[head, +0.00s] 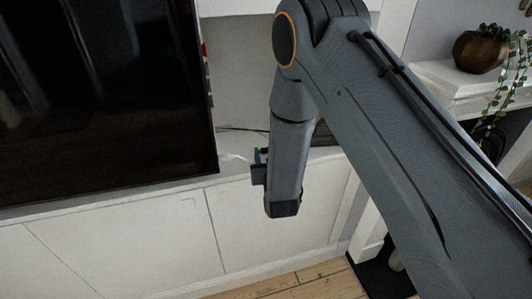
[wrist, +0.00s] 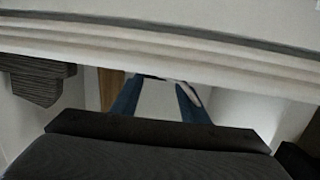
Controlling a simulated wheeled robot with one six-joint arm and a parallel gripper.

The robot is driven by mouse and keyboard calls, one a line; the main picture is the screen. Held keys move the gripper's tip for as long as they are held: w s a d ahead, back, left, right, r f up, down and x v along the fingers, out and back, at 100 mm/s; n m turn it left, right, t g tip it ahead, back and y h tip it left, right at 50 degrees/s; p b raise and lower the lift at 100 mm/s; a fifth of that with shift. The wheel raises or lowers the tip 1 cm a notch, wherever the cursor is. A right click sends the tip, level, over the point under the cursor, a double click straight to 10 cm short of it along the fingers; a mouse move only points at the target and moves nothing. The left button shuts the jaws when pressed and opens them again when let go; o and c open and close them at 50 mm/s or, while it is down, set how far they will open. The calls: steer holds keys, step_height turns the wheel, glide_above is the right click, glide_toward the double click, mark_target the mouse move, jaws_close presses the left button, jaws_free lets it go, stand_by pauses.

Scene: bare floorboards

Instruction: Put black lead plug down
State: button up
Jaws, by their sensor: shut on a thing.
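My gripper (wrist: 160,88) shows in the wrist view as two blue fingers reaching away from the dark wrist, drawn together toward their tips. It is shut on the black lead plug, of which I can make out at most a thin dark edge at the fingertips. In the head view my arm hides most of the gripper; only a small blue part (head: 258,157) shows beside the wrist, over the white cabinet top near the screen's right edge. I cannot tell whether the plug touches a surface.
A large black screen (head: 95,95) stands at left on a white cabinet (head: 110,250). Thin cables (head: 240,129) lie behind my wrist. A pale ledge (wrist: 160,55) crosses the wrist view close by. A plant in a brown pot (head: 480,52) stands on a white shelf at right.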

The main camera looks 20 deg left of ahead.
steer(key=shift+f, duration=0.3)
steer(key=o, duration=1)
steer(key=shift+r, duration=0.15)
